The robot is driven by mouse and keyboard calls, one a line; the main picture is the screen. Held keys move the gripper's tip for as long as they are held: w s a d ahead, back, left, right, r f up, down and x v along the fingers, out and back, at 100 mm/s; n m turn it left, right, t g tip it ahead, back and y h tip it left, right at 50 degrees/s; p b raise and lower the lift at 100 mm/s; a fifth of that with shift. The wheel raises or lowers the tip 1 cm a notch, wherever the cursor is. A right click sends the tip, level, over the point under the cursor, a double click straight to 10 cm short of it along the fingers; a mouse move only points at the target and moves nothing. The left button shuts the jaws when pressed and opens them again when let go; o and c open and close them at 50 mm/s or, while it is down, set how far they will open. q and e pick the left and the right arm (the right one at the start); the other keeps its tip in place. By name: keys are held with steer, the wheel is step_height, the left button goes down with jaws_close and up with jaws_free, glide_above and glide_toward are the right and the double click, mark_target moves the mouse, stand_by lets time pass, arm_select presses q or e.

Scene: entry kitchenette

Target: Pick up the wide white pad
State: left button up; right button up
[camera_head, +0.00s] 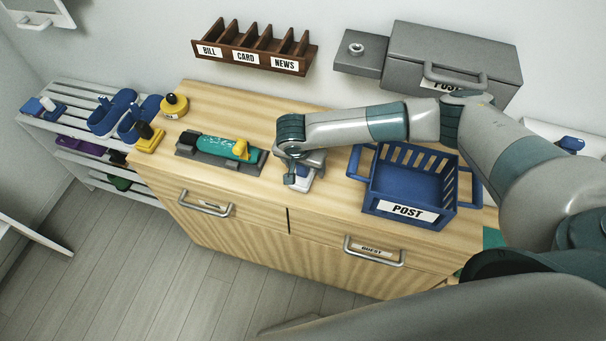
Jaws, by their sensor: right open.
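My right gripper (298,176) reaches in from the right and points down over the middle of the cabinet top. It is open. A small white item with a bit of blue (305,183) shows right beneath and between its fingers, mostly hidden by the hand. It may be the wide white pad, but its full shape cannot be seen. I cannot tell whether the fingers touch it. My left gripper is not in view.
A blue POST basket (405,210) stands right of the gripper. A teal bottle-like item (215,147) lies in a grey tray at left, near yellow stamps (173,106). A wall sorter (255,50) and grey POST box (450,62) are behind. Bare wood lies in front.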

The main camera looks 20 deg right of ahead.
steer(key=shift+c, duration=0.4)
steer(key=c, duration=1.1)
steer(key=shift+r+b, duration=0.3)
steer(key=shift+r, duration=0.15)
step_height(320, 180, up, 8)
steer(key=b, duration=0.3)
steer(key=shift+r+b, duration=0.15)
steer(key=shift+b, duration=0.15)
steer(key=shift+r, duration=0.4)
